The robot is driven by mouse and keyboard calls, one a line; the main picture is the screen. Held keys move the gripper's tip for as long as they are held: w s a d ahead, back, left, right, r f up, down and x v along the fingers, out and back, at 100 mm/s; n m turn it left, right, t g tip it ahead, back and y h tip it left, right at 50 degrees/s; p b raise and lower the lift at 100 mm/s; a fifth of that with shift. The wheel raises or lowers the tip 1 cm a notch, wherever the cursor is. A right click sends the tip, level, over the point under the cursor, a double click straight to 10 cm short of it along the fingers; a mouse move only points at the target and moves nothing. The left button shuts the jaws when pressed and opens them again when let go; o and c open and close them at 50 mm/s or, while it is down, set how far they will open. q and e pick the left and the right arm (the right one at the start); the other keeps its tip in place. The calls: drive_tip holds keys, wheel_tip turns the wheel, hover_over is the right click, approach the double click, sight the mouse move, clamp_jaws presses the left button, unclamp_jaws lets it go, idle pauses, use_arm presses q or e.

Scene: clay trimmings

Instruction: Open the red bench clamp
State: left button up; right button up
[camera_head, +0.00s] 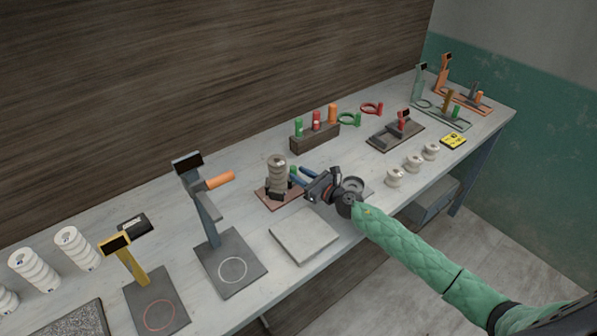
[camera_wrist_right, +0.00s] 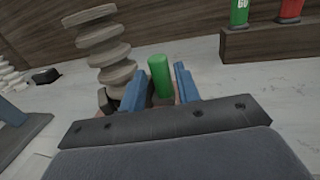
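A clamp with a reddish base plate (camera_head: 268,198) stands near the middle of the bench. A ribbed clay piece (camera_head: 277,168) stands upright on it, and its green handle (camera_head: 293,171) is beside the clay. My right gripper (camera_head: 302,177) reaches this clamp from the right. In the right wrist view the upright green handle (camera_wrist_right: 160,77) is between the two blue fingers, with slim gaps visible, so the gripper looks open around it. The ribbed clay (camera_wrist_right: 100,48) is just left of the fingers there. The handle's lower end is hidden by my gripper. My left gripper is out of view.
Another clamp with a red handle (camera_head: 403,118) on a dark base is farther right. A wooden block (camera_head: 315,138) with coloured pegs stands behind. A pale slab (camera_head: 304,235) lies in front, and a grey-based stand (camera_head: 228,262) is to the left.

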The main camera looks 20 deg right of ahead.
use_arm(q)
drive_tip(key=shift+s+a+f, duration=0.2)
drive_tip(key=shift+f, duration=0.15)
use_arm(e)
drive_tip(key=shift+w+a, duration=0.35)
drive_tip(key=shift+w, duration=0.15)
clamp_jaws()
drive_tip(key=shift+d+f, duration=0.1)
drive_tip(key=shift+d, duration=0.2)
drive_tip(key=d+b, duration=0.1)
drive_tip(key=w+d+b, duration=0.1)
drive_tip(key=shift+d, duration=0.3)
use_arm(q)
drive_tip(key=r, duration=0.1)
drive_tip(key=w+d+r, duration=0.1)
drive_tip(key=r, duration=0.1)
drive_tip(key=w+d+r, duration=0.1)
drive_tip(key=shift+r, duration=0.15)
use_arm(e)
drive_tip(key=shift+w+d+r, duration=0.1)
drive_tip(key=shift+r, duration=0.1)
unclamp_jaws()
drive_tip(key=shift+d, duration=0.1)
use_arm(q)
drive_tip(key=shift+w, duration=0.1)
use_arm(e)
drive_tip(key=shift+f, duration=0.1)
